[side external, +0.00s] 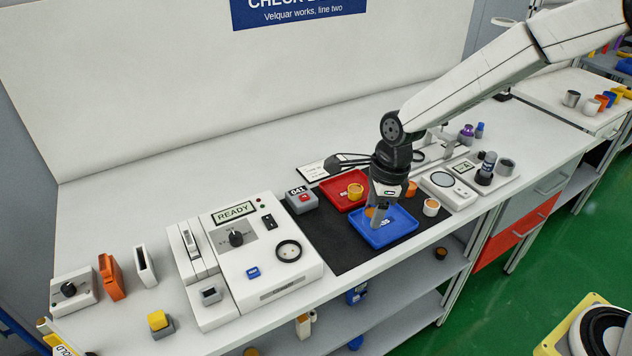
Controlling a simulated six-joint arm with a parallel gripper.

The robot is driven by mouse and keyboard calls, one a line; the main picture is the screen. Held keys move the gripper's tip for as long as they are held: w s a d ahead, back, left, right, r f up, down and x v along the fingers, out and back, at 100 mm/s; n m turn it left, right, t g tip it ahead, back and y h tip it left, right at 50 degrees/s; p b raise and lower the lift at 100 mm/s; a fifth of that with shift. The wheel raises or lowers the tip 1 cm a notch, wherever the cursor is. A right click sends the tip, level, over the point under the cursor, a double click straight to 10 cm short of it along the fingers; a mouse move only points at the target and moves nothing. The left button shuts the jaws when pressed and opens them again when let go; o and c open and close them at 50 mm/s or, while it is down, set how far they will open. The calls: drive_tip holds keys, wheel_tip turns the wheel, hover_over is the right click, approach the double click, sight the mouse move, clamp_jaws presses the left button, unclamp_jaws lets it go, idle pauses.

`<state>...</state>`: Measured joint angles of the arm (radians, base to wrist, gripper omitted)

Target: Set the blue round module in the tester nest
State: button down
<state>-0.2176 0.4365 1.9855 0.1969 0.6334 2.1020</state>
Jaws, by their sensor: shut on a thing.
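My gripper (385,204) points down over the blue tray (385,239) on the black mat. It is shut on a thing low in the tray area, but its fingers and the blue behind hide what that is. I cannot clearly make out a blue round module. A small orange part (371,212) shows right beside the fingers, at their left; I cannot tell if it touches them. The white tester (262,272) stands to the left with its display reading READY. Its round black-rimmed nest (288,251) has a pale middle and looks empty.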

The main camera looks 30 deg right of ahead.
drive_tip(key=s+a+r, duration=0.5)
drive_tip(key=a, duration=0.4)
drive_tip(key=shift+s+r+n, duration=0.2)
drive_tip(key=shift+r+n, duration=0.15)
drive_tip(key=shift+n, duration=0.05)
drive_tip(key=shift+w+a, duration=0.1)
drive_tip(key=w+a+f, duration=0.1)
drive_tip(key=w+f, duration=0.1)
drive_tip(key=w, duration=0.1)
drive_tip(key=w+a+f, duration=0.2)
drive_tip(key=w+f, duration=0.1)
drive_tip(key=w, duration=0.1)
drive_tip(key=w+a+f, duration=0.1)
drive_tip(key=w+f, duration=0.2)
drive_tip(key=w, duration=0.1)
drive_tip(key=shift+a+f, duration=0.1)
drive_tip(key=shift+a, duration=0.25)
drive_tip(key=shift+w+a+f, duration=0.25)
drive_tip(key=shift+w+f, duration=0.35)
